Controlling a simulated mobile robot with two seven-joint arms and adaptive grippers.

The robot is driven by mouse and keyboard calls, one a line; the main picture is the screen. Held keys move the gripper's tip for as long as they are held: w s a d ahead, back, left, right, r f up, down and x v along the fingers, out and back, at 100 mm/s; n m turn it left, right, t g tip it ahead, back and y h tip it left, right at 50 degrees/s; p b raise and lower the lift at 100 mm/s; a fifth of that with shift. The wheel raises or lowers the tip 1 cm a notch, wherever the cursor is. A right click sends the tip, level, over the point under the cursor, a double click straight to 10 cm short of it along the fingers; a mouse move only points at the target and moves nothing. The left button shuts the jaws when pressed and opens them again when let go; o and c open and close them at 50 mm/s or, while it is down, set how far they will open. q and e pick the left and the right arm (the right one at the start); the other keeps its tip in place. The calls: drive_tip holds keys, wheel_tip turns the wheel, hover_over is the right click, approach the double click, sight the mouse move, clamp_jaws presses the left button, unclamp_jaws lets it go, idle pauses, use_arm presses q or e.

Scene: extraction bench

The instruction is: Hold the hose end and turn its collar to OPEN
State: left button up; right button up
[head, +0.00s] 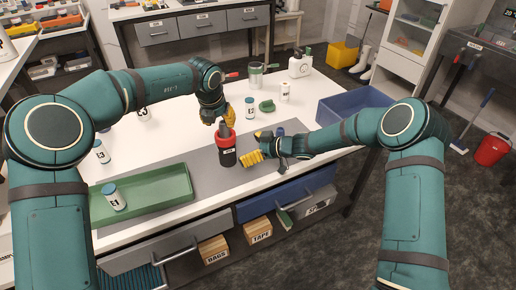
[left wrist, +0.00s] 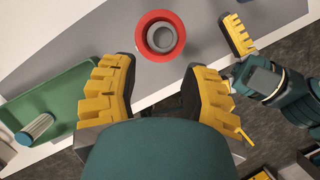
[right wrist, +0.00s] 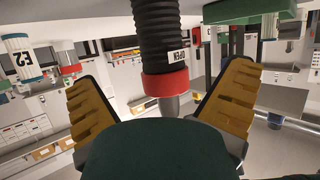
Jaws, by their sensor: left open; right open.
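The hose end (head: 227,158) stands upright on the grey mat, black and ribbed below, with a red collar (head: 224,140) and a grey tip on top. The left wrist view shows the red collar (left wrist: 145,36) from above, just beyond the fingertips. My left gripper (head: 217,116) is open above and behind the hose end. My right gripper (head: 257,147) is open and low, just right of the hose end. In the upside-down right wrist view, the black hose (right wrist: 156,30) and its OPEN label (right wrist: 177,57) appear between the open fingers (right wrist: 160,80), apparently untouched.
A green tray (head: 150,196) with bottle E1 (head: 114,197) lies left on the bench. Bottle E2 (head: 250,108), a green object (head: 267,106) and a clear beaker (head: 256,76) stand behind. A blue bin (head: 350,102) is at the right. The mat (head: 200,176) is clear in front.

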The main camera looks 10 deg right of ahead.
sight(227, 150)
drive_tip(key=x, duration=0.9)
drive_tip(key=shift+a, duration=0.15)
drive_tip(key=c, duration=1.4)
drive_tip(key=shift+o, duration=0.2)
